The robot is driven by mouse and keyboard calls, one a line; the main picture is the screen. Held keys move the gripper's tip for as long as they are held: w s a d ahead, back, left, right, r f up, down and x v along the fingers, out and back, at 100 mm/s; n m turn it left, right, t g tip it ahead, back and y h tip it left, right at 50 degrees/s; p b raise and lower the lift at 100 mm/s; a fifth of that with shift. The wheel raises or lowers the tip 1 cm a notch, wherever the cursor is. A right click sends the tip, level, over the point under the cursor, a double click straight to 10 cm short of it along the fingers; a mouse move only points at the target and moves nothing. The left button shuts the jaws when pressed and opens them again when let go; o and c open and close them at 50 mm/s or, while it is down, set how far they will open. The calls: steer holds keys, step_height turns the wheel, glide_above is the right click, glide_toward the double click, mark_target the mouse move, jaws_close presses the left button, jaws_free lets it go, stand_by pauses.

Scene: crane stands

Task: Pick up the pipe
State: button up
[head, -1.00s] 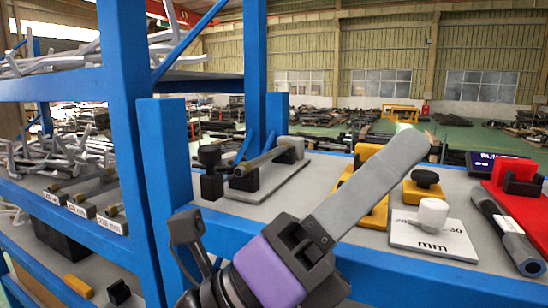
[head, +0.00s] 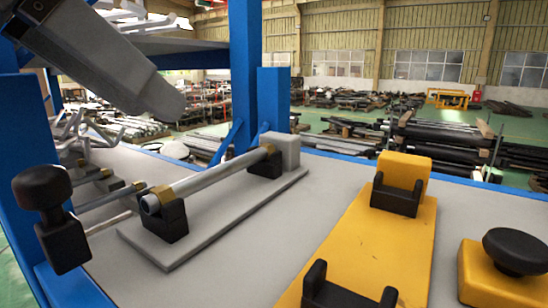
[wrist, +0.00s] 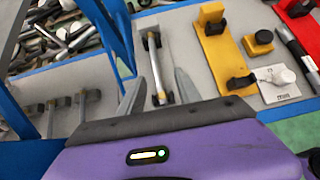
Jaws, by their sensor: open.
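A grey pipe (head: 212,178) with brass-coloured ends lies across two black cradles on a long grey base (head: 150,248) in the head view. The same pipe (wrist: 154,65) shows near the middle of the wrist view. My gripper (wrist: 158,77) is open and empty, with one finger to each side of the pipe in that picture. It looks to be above the pipe and not touching it. In the head view, part of my gripper shows at the upper left, with only one finger clear.
A yellow stand (head: 372,255) with empty black cradles is to the right. A yellow block with a black knob (head: 517,252) is further right. A black knob (head: 42,187) stands at the left, beside blue uprights. A dark pipe (wrist: 299,55) lies by a red stand.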

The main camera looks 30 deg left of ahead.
steer(key=shift+s+a+y, duration=0.1)
steer(key=shift+a+y, duration=0.2)
steer(key=shift+f, duration=0.1)
steer(key=b, duration=0.4)
glide_toward(220, 166)
steer(key=x, duration=0.3)
steer(key=shift+w, duration=0.3)
steer(key=b+x, duration=0.2)
steer(key=x, duration=0.3)
steer(key=shift+s+f, duration=0.1)
steer(key=shift+f, duration=0.1)
jaws_close()
steer(key=shift+r, duration=0.1)
